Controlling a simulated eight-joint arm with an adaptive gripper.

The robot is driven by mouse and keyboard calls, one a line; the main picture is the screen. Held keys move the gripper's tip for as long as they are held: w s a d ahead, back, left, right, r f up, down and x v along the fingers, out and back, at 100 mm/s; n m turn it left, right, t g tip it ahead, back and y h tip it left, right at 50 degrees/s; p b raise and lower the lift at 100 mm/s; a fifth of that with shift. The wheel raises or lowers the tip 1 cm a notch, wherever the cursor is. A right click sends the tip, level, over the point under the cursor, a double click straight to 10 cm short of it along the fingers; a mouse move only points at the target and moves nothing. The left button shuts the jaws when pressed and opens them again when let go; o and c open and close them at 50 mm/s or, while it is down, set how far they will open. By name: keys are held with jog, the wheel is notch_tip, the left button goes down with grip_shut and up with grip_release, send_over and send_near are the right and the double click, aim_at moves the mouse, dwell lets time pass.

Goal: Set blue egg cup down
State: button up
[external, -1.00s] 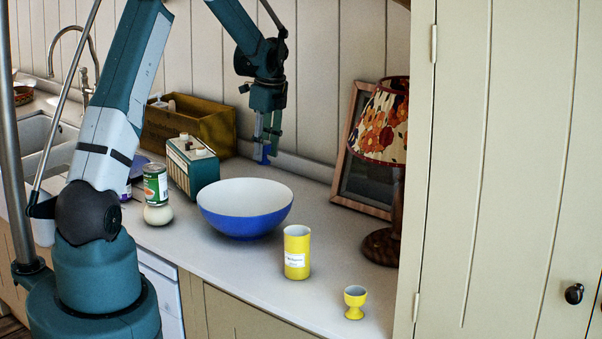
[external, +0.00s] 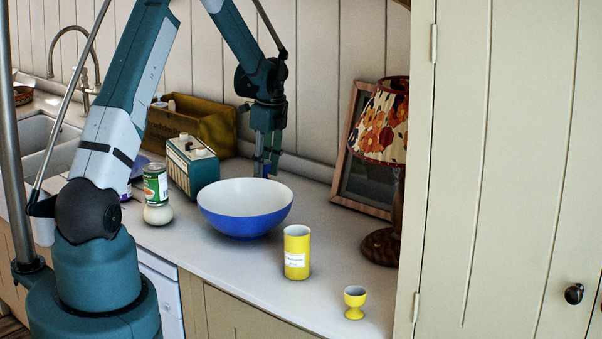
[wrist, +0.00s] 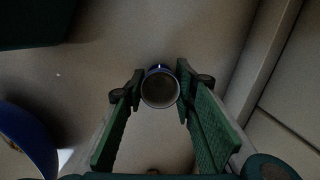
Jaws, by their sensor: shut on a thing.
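The blue egg cup (wrist: 160,88) is between my gripper's fingertips (wrist: 159,90) in the wrist view, its round opening facing the camera. My gripper is shut on it. In the external view my gripper (external: 267,165) points down behind the blue bowl (external: 245,222), near the back wall. There the bowl's rim hides the fingertips' lower end and most of the cup. I cannot tell whether the cup's foot touches the counter.
A green radio (external: 192,168) and a wooden box (external: 190,125) stand left of my gripper. A picture frame (external: 362,185) and a lamp (external: 383,125) stand to the right. A yellow tin (external: 297,253) and a yellow egg cup (external: 355,303) are nearer the front. Bare counter surrounds the held cup.

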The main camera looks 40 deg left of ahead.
aim_at(268, 172)
jog(key=shift+f, duration=0.3)
jog(key=shift+f, duration=0.15)
jog(key=o, duration=0.9)
jog(key=r, duration=0.4)
jog(key=d+r, duration=0.1)
jog(key=r, duration=0.7)
jog(key=shift+w+d+r, duration=0.1)
jog(key=shift+d+r, duration=0.05)
jog(key=shift+d, duration=0.1)
dwell(0.4)
